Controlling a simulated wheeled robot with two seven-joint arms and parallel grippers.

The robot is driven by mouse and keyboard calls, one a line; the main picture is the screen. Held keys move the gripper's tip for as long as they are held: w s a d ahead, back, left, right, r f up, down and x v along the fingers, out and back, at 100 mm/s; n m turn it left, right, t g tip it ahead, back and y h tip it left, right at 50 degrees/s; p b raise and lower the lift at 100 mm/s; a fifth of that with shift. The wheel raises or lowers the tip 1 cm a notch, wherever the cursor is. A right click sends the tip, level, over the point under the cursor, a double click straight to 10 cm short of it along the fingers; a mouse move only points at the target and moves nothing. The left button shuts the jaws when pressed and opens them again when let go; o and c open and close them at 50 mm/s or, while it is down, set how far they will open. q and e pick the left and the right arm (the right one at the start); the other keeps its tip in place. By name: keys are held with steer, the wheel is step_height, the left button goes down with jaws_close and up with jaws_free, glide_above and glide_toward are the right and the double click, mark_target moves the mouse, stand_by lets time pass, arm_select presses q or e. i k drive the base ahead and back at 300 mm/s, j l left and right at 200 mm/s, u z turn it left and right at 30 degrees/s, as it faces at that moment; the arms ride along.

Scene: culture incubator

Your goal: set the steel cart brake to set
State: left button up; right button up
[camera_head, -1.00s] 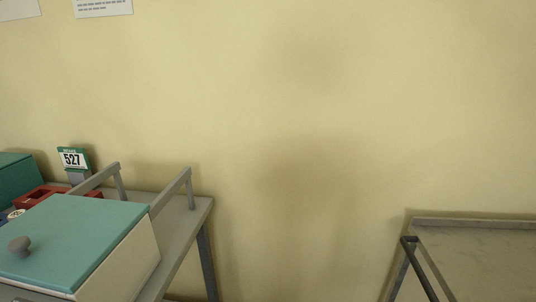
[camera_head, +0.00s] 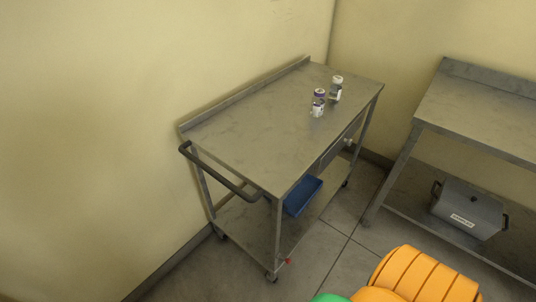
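The steel cart (camera_head: 240,118) stands against the wall in the middle of the head view, with a flat top, a lower shelf (camera_head: 245,222) and a dark push handle (camera_head: 222,172) on its left end. A small red part (camera_head: 288,261), perhaps the brake pedal, shows low at the near leg, close to a caster (camera_head: 271,277). It is too small to tell its position. Neither gripper is in view.
Two small labelled bottles (camera_head: 318,103) (camera_head: 336,89) stand on the cart top.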

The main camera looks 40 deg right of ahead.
mark_target(288, 260)
steer(key=j+z, duration=0.2)
steer(key=z, duration=1.4)
